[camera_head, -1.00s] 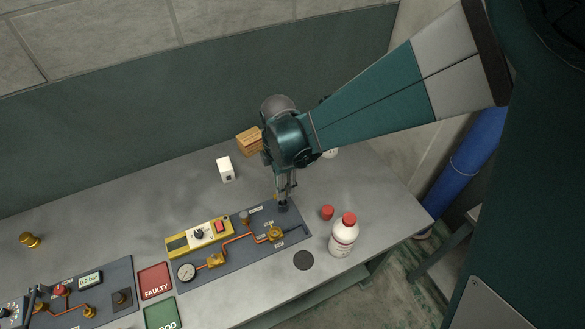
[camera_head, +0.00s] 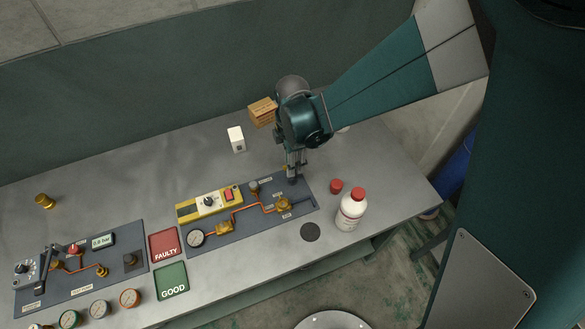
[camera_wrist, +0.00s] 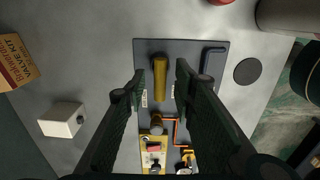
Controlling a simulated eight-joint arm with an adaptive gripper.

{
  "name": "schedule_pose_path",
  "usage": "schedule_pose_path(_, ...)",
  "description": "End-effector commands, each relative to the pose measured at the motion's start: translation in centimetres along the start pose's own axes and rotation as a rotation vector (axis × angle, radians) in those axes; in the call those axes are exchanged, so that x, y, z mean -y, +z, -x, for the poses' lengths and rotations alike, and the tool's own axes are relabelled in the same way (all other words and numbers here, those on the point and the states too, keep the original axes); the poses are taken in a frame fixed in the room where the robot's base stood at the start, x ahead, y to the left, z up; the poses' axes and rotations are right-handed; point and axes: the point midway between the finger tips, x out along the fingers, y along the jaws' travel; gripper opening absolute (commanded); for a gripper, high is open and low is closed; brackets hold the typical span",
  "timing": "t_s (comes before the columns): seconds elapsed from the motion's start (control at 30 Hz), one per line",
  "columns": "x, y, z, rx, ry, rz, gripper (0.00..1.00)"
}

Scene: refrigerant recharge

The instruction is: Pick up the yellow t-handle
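The yellow t-handle (camera_wrist: 159,78) shows in the wrist view as a yellow bar lying lengthwise over the far part of the dark panel (camera_wrist: 190,44). My gripper (camera_wrist: 160,72) is open, with one dark finger on each side of the bar and gaps between. I cannot tell how far above the bar the fingertips are. In the head view my gripper (camera_head: 293,180) points down at the back right of the panel (camera_head: 312,200) and mostly hides the handle.
A brown knob (camera_wrist: 157,123) and orange pipes stand nearby on the panel. A white bottle (camera_head: 350,212), red cap (camera_head: 336,186) and black disc (camera_head: 310,232) are to the right. A white box (camera_head: 236,139) and a cardboard box (camera_head: 262,111) stand behind. The left back table is mostly clear.

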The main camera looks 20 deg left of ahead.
Motion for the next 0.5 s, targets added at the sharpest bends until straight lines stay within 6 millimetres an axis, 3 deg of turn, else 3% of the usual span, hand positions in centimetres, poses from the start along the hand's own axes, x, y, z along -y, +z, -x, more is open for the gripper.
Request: schedule_pose_path(0.5, 0.0, 0.0, -4.1, 0.0, 0.0, 0.0, 0.27)
